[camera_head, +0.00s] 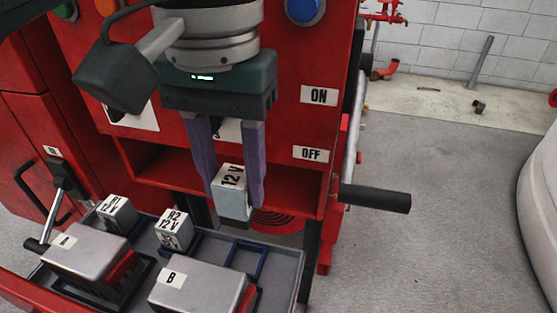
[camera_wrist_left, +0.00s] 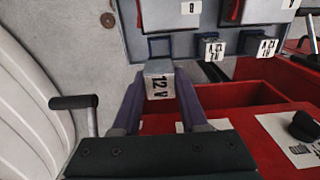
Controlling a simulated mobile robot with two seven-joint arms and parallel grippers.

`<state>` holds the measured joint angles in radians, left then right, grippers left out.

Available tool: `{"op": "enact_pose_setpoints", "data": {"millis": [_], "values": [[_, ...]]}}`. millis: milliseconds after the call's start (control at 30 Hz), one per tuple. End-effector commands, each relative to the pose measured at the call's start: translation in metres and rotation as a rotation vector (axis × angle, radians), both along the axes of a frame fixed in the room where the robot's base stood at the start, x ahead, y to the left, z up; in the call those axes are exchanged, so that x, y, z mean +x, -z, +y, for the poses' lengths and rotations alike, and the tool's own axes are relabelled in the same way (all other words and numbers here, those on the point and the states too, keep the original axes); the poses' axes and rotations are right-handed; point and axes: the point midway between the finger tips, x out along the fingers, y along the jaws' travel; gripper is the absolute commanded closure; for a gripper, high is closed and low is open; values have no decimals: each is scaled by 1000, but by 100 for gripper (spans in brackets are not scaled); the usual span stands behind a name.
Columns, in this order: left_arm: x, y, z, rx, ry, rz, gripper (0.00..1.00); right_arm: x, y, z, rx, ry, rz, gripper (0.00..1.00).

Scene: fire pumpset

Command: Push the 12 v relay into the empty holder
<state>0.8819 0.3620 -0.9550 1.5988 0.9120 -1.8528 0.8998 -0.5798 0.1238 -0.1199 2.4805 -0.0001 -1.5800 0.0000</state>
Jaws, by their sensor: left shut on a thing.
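My left gripper (camera_head: 234,200) hangs in front of the red panel, with its purple fingers shut on the 12 V relay (camera_head: 231,190). The relay is a grey block with a white "12 V" label, held roughly upright. The relay also shows between the fingers in the left wrist view (camera_wrist_left: 158,70). The empty holder (camera_head: 246,259) is a blue square frame in the grey tray, below the relay in the head view. It also shows just beyond the relay in the left wrist view (camera_wrist_left: 159,46). The relay appears above and apart from it. My right gripper is not in view.
In the tray (camera_head: 290,277), relay R2 (camera_head: 174,230) and relay R1 (camera_head: 117,212) sit left of the empty holder. Larger boxes A (camera_head: 92,247) and B (camera_head: 200,287) stand in front. A black-gripped lever (camera_head: 375,198) sticks out right of the cabinet.

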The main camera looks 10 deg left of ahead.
Motion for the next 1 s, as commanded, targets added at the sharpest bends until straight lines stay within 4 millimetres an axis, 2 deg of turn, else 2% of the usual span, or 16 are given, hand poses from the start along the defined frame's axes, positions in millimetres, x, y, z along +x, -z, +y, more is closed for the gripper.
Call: {"op": "enact_pose_setpoints", "data": {"millis": [33, 133, 367, 600, 1000], "values": [[-1, 18, 1, 2, -1, 5, 100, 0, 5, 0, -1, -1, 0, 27], [-1, 39, 1, 2, -1, 2, 100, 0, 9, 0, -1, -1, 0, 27], [0, 61, 0, 1, -1, 1, 100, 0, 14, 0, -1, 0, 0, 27], [0, 97, 1, 1, -1, 1, 100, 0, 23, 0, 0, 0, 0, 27], [0, 101, 0, 0, 0, -1, 100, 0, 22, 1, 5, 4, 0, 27]]}}
